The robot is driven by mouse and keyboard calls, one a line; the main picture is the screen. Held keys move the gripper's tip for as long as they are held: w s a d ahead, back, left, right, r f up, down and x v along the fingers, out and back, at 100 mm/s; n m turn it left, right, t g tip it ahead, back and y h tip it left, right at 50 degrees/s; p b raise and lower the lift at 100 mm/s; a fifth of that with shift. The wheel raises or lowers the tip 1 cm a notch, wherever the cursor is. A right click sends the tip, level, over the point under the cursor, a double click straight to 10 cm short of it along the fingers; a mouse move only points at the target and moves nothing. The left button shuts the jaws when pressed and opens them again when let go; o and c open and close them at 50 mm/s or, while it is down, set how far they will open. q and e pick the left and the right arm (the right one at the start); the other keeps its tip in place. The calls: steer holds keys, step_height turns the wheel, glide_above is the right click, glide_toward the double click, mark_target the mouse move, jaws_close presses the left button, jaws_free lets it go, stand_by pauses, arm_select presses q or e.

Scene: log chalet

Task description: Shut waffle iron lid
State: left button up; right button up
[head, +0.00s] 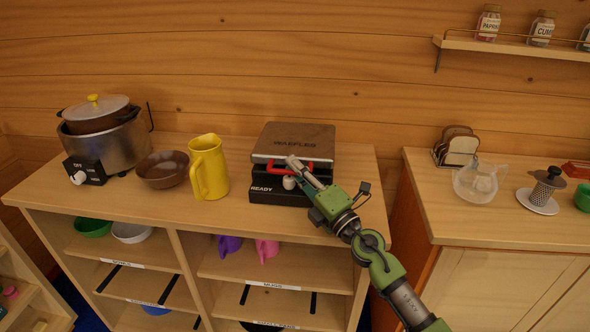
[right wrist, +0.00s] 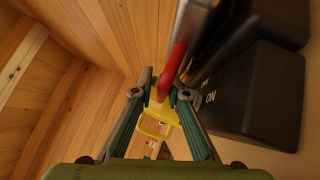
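The waffle iron stands on the wooden counter in the head view. Its brown lid (head: 300,139), marked WAFFLES, lies low over the black base (head: 268,190), marked READY. I cannot tell whether a narrow gap remains between them. The red handle (head: 322,164) is at the lid's front edge. My right gripper (head: 295,168) is at the front of the iron, by the handle. In the right wrist view the red handle (right wrist: 173,68) reaches between the fingertips of my right gripper (right wrist: 161,92), which are apart. Contact with the handle is unclear. My left gripper is not in view.
A yellow pitcher (head: 209,168) stands close left of the iron, with a brown bowl (head: 162,170) and a slow cooker (head: 108,140) farther left. A toaster rack (head: 457,147) and a clear jug (head: 478,183) stand on the right counter. A gap separates the counters.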

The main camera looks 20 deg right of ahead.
steer(key=shift+s+a+r, duration=0.1)
steer(key=shift+s+a, duration=0.05)
steer(key=shift+s, duration=0.05)
steer(key=shift+s+a, duration=0.1)
steer(key=shift+s, duration=0.05)
steer(key=v, duration=1.2)
steer(key=shift+d, duration=0.2)
stand_by(0.3)
